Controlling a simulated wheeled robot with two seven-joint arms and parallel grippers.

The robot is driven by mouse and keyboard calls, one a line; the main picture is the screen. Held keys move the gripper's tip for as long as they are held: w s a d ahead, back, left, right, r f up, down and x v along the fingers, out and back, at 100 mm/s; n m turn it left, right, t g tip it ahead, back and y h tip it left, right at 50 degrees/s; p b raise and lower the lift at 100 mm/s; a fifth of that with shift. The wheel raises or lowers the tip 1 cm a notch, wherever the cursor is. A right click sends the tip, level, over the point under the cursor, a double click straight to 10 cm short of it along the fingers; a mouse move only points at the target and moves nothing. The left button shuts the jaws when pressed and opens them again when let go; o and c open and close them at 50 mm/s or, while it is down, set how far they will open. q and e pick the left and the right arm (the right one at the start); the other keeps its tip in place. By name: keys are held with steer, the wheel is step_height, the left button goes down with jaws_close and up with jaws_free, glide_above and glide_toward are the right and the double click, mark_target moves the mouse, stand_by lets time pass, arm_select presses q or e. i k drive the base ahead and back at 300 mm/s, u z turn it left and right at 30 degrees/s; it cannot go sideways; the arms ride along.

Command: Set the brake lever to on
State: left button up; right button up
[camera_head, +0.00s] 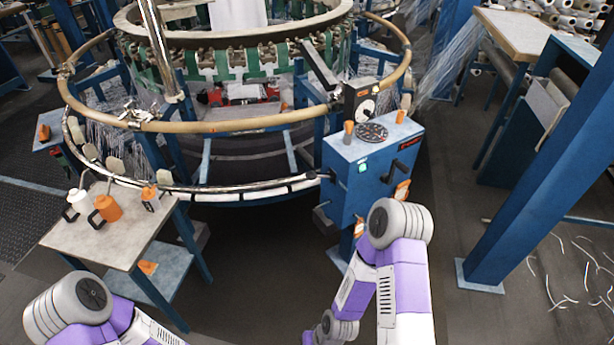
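A blue control cabinet (362,175) stands at the right front of the circular loom (235,120). A black handle (394,172) sits on its right face, beside a small red-lettered label (409,143). A dark bar (319,66) slants up and left from the dial box (361,102) above the cabinet. I cannot tell for sure which of these is the brake lever, nor read its setting. My arms show at the bottom left and bottom centre-right, but neither gripper is visible. My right arm is in front of the cabinet's lower part.
A blue post (535,150) rises at right. A bench (520,32) stands behind it. Loose threads (575,270) lie on the right floor. The centre floor is clear.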

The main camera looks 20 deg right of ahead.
mark_target(310, 175)
steer(key=k, duration=0.5)
steer(key=z, duration=1.4)
steer(key=i, duration=1.1)
steer(key=u, duration=2.05)
